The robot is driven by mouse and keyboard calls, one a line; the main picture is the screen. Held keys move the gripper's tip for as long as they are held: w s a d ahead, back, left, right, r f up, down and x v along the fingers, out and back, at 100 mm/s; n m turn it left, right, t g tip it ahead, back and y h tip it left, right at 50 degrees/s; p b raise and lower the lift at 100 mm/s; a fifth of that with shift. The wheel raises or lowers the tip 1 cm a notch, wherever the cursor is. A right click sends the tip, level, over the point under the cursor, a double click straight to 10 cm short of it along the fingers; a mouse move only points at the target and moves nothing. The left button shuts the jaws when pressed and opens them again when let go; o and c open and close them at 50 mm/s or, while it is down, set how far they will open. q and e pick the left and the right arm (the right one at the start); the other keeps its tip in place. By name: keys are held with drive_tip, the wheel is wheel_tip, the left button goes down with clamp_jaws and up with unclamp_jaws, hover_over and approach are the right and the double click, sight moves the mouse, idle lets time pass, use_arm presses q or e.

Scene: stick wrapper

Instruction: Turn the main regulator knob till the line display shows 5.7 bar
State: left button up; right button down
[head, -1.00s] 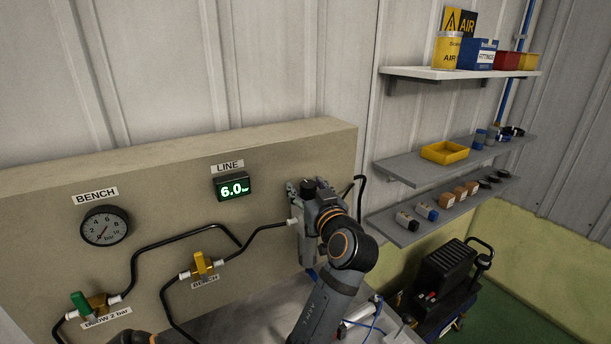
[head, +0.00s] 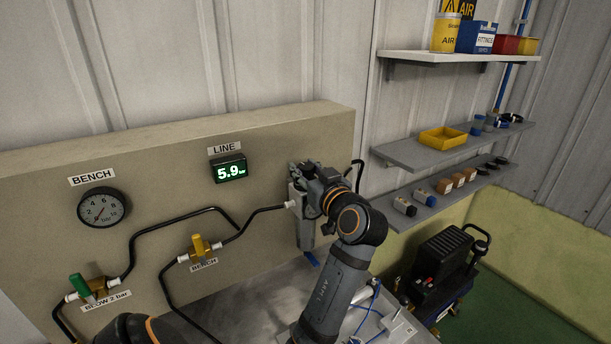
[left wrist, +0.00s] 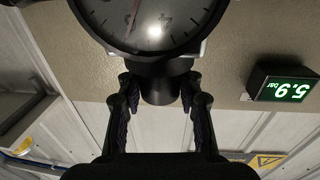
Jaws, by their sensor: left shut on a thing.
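The line display (head: 229,170) on the beige panel reads 5.9 bar in green digits. It also shows upside down in the left wrist view (left wrist: 288,89). My left gripper (head: 303,174) is at the main regulator, to the right of the display. In the left wrist view its two fingers stand on either side of the black regulator knob (left wrist: 160,90), shut on it. The regulator's round gauge (left wrist: 150,20) is cut off at the top of that view. In the head view my gripper mostly hides the knob. My right gripper is not in view.
A bench gauge (head: 103,207), a yellow-handled bench valve (head: 200,246) and a green-handled blow valve (head: 80,286) sit on the panel at left, joined by black hoses. Shelves (head: 430,150) with small parts hang at right. A black compressor (head: 441,258) stands below them.

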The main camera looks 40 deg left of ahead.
sight(306, 165)
use_arm(q)
drive_tip(key=n+g+b, duration=0.1)
drive_tip(key=g+y+b, duration=0.1)
drive_tip(key=shift+w+f+n+g+b, duration=0.1)
drive_tip(key=shift+f+n+g+b, duration=0.25)
drive_tip(key=shift+n+g, duration=0.05)
drive_tip(key=shift+r+n+g+b, duration=0.25)
drive_tip(key=shift+n+g+b, duration=0.25)
drive_tip(key=shift+g, duration=0.2)
drive_tip(key=shift+r, duration=0.1)
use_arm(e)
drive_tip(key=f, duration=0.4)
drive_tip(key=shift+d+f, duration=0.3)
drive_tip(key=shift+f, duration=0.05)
use_arm(q)
drive_tip(key=o, duration=1.2)
drive_tip(key=shift+d, duration=0.1)
wheel_tip(306, 165, up, 10)
drive_tip(key=shift+r, duration=0.1)
